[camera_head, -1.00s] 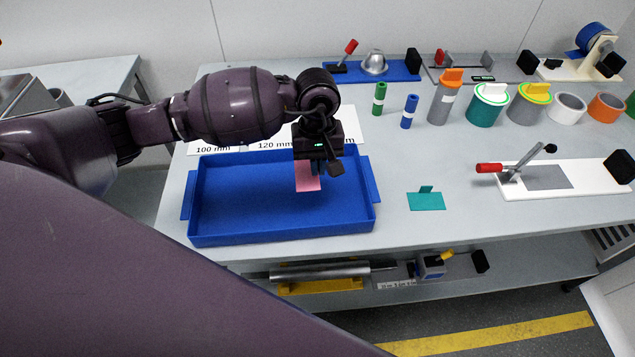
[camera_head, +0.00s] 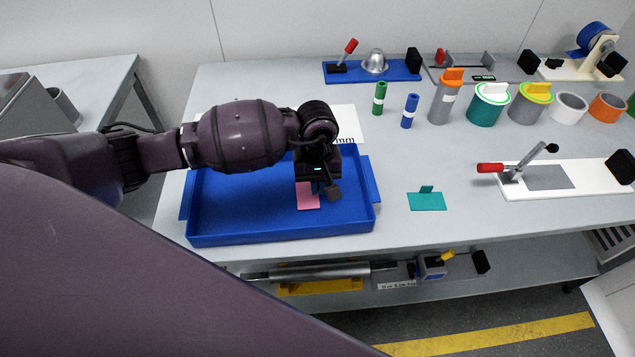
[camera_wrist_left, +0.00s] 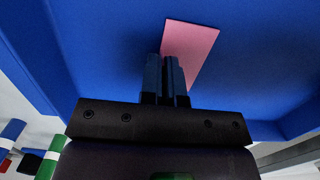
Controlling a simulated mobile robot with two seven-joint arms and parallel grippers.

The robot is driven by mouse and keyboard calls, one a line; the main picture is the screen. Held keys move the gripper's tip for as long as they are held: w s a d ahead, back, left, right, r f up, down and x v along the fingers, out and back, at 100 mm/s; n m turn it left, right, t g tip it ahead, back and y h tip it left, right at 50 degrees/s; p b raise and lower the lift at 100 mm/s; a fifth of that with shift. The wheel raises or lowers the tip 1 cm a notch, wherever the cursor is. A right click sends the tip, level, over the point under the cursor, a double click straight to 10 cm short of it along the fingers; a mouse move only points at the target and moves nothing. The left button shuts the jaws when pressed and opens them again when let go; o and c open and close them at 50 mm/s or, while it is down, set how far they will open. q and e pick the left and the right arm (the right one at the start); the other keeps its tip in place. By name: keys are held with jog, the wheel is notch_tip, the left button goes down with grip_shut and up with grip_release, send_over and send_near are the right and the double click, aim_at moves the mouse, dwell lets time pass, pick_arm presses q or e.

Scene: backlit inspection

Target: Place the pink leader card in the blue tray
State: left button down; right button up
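The pink leader card (camera_head: 308,197) is inside the outline of the blue tray (camera_head: 240,238), toward its right side. My left gripper (camera_head: 308,182) is above the card, pointing down. In the left wrist view the two fingers (camera_wrist_left: 167,75) are close together at the edge of the pink card (camera_wrist_left: 192,48), shut on it; the gripped part is hidden between them. The tray floor (camera_wrist_left: 110,50) lies behind the card. I cannot tell whether the card touches the floor. My right gripper is not in view.
A teal card with an upright tab (camera_head: 426,201) lies right of the tray. Green (camera_head: 379,98) and blue (camera_head: 410,111) cylinders stand behind it. A white plate with a red-handled clamp (camera_head: 590,180) is at the right. The table between tray and teal card is clear.

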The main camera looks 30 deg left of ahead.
pick_arm(q)
jog(key=shift+f, duration=0.25)
jog(key=c, duration=1.3)
grip_release()
jog(key=shift+r, duration=0.1)
jog(key=shift+c, duration=0.2)
jog(key=shift+r, duration=0.1)
jog(key=shift+w+r, duration=0.1)
jog(key=shift+r, duration=0.2)
notch_tip(320, 180, up, 12)
jog(key=shift+w+a+f, duration=0.25)
jog(key=shift+w+a, duration=0.05)
jog(key=shift+w, duration=0.1)
